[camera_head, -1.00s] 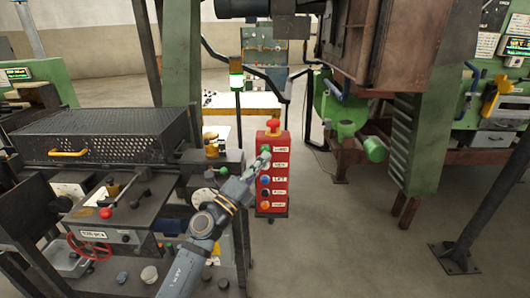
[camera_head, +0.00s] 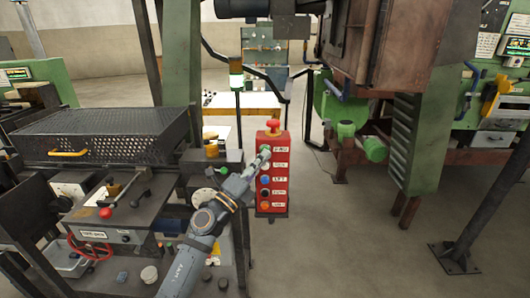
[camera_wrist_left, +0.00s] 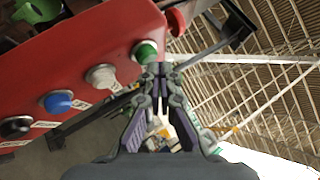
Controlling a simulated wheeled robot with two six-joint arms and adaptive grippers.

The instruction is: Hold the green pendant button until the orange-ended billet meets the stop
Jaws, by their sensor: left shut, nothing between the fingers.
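The red pendant (camera_head: 279,186) stands upright in the middle of the head view, with a column of coloured buttons and a red knob on top. Its green button (camera_head: 266,148) is the uppermost on the front; it also shows in the left wrist view (camera_wrist_left: 145,50). My left gripper (camera_head: 261,159) is shut and empty, with its fingertips right at the green button. In the left wrist view its closed tips (camera_wrist_left: 160,68) overlap the button's lower right edge; I cannot tell whether it is pressed in. I cannot make out the orange-ended billet or the stop. My right gripper is not in view.
A black perforated guard (camera_head: 95,135) and a control desk (camera_head: 110,225) with a red-knobbed lever are at the left, close to my left arm. A green machine column (camera_head: 403,145) stands right of the pendant. The floor (camera_head: 340,240) right of the pendant is clear.

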